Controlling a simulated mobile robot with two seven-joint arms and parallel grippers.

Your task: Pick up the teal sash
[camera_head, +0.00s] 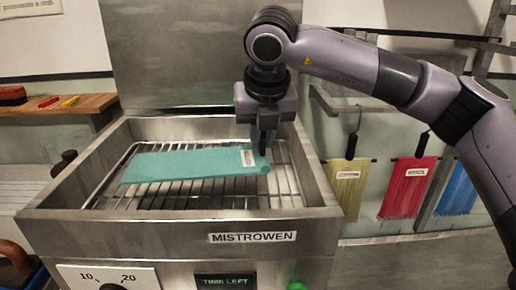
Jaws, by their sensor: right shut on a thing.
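The teal sash (185,165) is a flat strip with a small white label near its right end. It lies across the wire rack (180,201) inside a metal basin (195,127). My right gripper (264,143) reaches down from above and is shut on the sash's right end. The fingers hide part of that end. The sash looks level, and I cannot tell whether it touches the rack everywhere. My left gripper is not in view.
The basin's front carries a MISTROWEN label (253,237), a dial (107,276) and a display (224,281). Yellow (347,183), red (407,188) and blue (458,192) cloths hang at the right. A wooden shelf (60,105) stands at the left.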

